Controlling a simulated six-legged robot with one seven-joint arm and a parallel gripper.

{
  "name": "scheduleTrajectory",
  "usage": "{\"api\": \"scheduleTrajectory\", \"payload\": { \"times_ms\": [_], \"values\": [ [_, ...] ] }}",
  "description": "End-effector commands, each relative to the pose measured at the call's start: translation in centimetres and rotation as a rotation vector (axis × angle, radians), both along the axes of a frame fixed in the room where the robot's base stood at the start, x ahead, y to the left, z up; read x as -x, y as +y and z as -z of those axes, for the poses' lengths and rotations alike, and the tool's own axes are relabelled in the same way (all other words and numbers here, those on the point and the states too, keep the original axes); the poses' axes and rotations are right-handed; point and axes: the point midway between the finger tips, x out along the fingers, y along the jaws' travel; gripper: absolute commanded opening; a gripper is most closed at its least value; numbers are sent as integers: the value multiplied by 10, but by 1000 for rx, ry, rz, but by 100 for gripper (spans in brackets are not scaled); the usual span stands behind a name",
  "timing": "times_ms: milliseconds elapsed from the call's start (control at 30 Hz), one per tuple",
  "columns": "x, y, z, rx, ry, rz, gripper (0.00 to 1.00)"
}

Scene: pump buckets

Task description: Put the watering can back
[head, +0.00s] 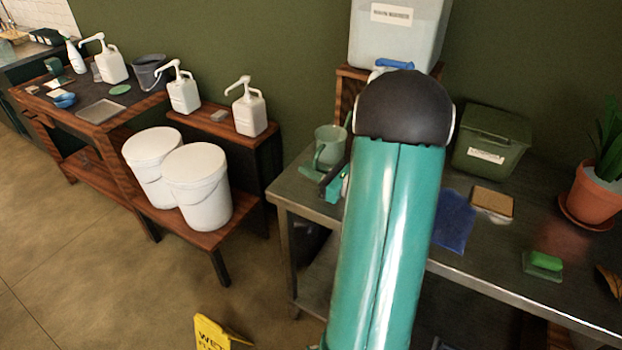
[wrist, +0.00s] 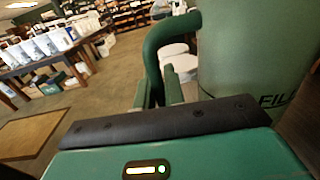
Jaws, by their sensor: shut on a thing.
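The green watering can (head: 330,143) is at the left end of the metal table in the head view, partly hidden by my arm. In the wrist view the can (wrist: 258,70) fills the right side, with part of a word on its body. Its curved handle (wrist: 152,55) runs down between my fingers. My gripper (wrist: 158,92) is shut on that handle; in the head view my gripper (head: 337,183) shows just below the can. I cannot tell whether the can touches the tabletop.
The metal table (head: 300,190) also holds a blue cloth (head: 455,220), a sponge (head: 492,202), a dark green bin (head: 493,140) and a potted plant (head: 595,195). A large container (head: 398,40) stands behind my arm. White buckets (head: 197,190) and a yellow sign (head: 212,332) are left.

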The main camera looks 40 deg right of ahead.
Motion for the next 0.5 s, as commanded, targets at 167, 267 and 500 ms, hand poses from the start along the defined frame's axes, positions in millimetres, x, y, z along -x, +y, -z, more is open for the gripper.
{"api": "scheduleTrajectory", "payload": {
  "times_ms": [167, 267, 500],
  "values": [
    [-4, -2, 22, -4, 2, -1, 0],
    [-4, -2, 34, -2, 1, -1, 0],
    [-4, -2, 35, 1, 0, 0, 0]
  ]
}}
